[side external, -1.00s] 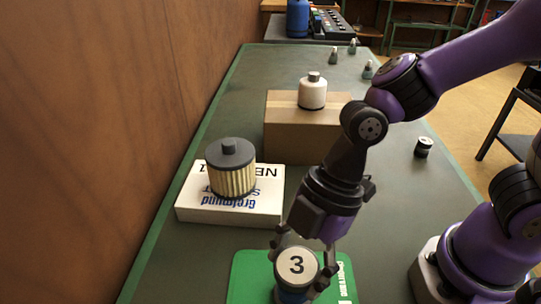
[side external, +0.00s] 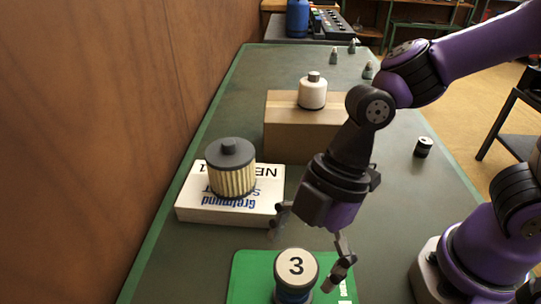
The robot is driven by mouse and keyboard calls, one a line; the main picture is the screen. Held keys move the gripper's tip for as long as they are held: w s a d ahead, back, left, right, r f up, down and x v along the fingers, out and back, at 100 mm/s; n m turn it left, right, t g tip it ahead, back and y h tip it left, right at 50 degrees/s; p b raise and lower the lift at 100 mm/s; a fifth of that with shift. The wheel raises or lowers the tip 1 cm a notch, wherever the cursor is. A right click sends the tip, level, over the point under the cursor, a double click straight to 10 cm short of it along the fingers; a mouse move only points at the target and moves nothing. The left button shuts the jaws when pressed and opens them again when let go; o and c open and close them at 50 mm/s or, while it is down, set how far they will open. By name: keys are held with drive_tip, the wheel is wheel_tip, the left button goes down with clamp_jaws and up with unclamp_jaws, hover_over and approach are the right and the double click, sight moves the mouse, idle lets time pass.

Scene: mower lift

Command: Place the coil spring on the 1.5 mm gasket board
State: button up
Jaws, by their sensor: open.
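A round piece with a white top marked "3" (side external: 296,265) and a blue lower body stands upright on a green board (side external: 250,270) at the bottom of the view. I cannot tell for sure whether this piece is the coil spring, as its side is mostly hidden. The board's print is mostly unreadable, so its thickness marking does not show. My gripper (side external: 304,258) is open and empty, tilted above the piece. One finger is up to its left and the other is close on its right. The piece's lower end is cut off by the frame edge.
A pleated filter with a dark cap (side external: 231,170) stands on a white printed box (side external: 205,208) at left. A white capped bottle (side external: 312,93) stands on a cardboard box (side external: 300,140). A small black cylinder (side external: 423,147) sits at right. A wooden wall borders the left.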

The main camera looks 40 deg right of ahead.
drive_tip(key=v, duration=1)
drive_tip(key=w+d+m+t+h, duration=0.1)
drive_tip(key=d+m+t+h, duration=0.1)
drive_tip(key=d+m, duration=0.5)
drive_tip(key=w+d+f+m+t+h, duration=0.1)
drive_tip(key=w+d+m+t+h, duration=0.1)
drive_tip(key=d+m, duration=0.6)
drive_tip(key=m+t, duration=0.1)
drive_tip(key=m, duration=0.2)
drive_tip(key=shift+d+t+h, duration=0.3)
